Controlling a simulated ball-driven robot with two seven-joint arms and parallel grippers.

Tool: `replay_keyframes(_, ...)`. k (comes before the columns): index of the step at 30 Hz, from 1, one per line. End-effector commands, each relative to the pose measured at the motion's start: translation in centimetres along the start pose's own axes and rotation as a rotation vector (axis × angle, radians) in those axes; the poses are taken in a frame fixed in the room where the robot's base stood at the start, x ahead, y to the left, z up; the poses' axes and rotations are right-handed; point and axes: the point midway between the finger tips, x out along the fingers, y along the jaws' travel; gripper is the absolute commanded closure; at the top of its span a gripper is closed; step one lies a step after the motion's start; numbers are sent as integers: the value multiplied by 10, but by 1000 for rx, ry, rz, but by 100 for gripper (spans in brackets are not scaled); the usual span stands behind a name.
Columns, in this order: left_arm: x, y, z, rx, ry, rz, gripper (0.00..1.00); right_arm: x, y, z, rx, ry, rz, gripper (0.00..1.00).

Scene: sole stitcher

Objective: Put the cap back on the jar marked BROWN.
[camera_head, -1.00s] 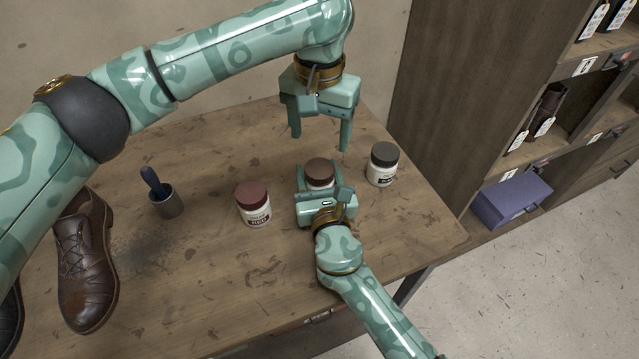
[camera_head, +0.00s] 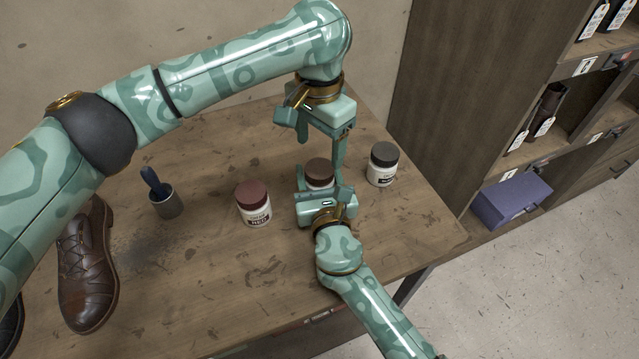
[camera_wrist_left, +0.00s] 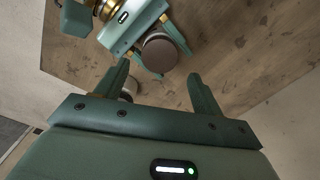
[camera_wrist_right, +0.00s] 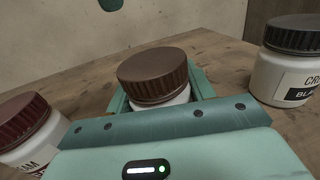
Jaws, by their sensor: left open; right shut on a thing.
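A white jar (camera_wrist_right: 168,102) with a brown cap (camera_wrist_right: 153,75) stands on the table, its label hidden. In the head view the brown cap (camera_head: 319,171) sits on top of it; I cannot tell how tightly. My right gripper (camera_head: 321,188) is shut on this jar's body, below the cap, and its fingers flank the jar in the right wrist view. My left gripper (camera_head: 322,150) is open and empty, just behind and above the cap. In the left wrist view the cap (camera_wrist_left: 160,53) lies beyond my left gripper's fingertips (camera_wrist_left: 157,75).
A jar marked RED (camera_head: 253,205) stands to the left and a jar marked BLACK (camera_head: 382,165) to the right, both capped. A metal cup with a blue-handled tool (camera_head: 168,203) and brown shoe (camera_head: 86,270) are further left. A shelf unit (camera_head: 480,80) stands beyond the table's right edge.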

Motion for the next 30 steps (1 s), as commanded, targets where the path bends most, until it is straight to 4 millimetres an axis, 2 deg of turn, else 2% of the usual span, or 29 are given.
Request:
replay_keyframes(3, 20, 0, 0, 0, -2, 2, 32, 0, 0, 0, 0, 0, 0, 100)
replay_keyframes(9, 42, 0, 0, -1, -1, 1, 32, 0, 0, 0, 0, 0, 0, 100)
replay_keyframes(21, 49, 0, 0, 0, 0, 0, 32, 0, 0, 0, 0, 1, 0, 100)
replay_keyframes(26, 49, 0, 0, 0, 0, 0, 76, 0, 0, 0, 0, 1, 0, 100)
replay_keyframes(30, 48, 0, 0, -1, 0, -1, 77, 0, 0, 0, 0, 1, 0, 100)
